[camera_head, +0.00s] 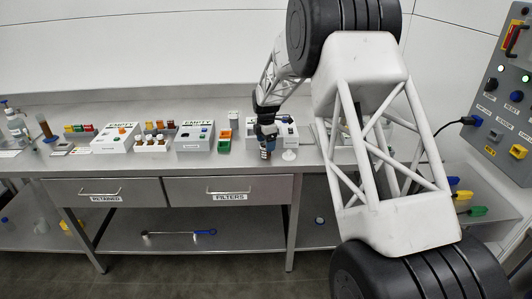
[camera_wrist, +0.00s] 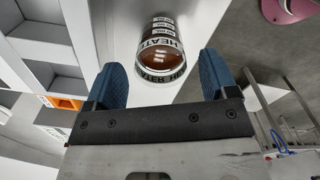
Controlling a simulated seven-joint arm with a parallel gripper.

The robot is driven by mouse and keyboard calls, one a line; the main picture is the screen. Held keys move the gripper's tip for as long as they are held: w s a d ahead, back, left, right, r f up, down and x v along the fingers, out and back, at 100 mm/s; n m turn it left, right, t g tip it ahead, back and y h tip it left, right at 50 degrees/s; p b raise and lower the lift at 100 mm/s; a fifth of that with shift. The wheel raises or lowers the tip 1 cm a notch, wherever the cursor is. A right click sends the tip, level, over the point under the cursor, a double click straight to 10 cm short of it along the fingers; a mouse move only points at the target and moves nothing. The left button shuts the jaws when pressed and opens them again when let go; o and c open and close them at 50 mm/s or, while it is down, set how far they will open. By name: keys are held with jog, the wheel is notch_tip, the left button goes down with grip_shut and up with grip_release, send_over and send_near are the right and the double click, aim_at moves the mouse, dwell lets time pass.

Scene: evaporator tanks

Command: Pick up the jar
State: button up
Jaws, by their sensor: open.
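My gripper (camera_wrist: 160,65) is open, with one blue finger on each side of the gap. No finger clearly touches the jar, and I cannot tell how far it lies beyond the tips. In the head view my gripper (camera_head: 267,149) points down at the bench's front edge. The jar is mostly hidden there by the gripper.
The grey bench (camera_head: 120,166) carries white boxes marked "EMPTY" (camera_head: 115,138), small jars (camera_head: 151,143) and a green-and-orange holder (camera_head: 224,140). A small white stand (camera_head: 289,155) is close to the gripper's right. A control panel (camera_head: 508,90) is at far right.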

jog(key=shift+f, duration=1.8)
jog(key=c, duration=1.1)
jog(key=shift+r, duration=0.1)
jog(key=shift+r, duration=0.8)
notch_tip(320, 180, up, 2)
jog(key=shift+s, duration=0.15)
jog(key=s+d+r, duration=0.1)
jog(key=s+d, duration=0.1)
jog(key=s, duration=1.3)
jog(key=shift+s+d, duration=0.2)
jog(key=shift+s, duration=0.1)
jog(key=shift+r, duration=0.1)
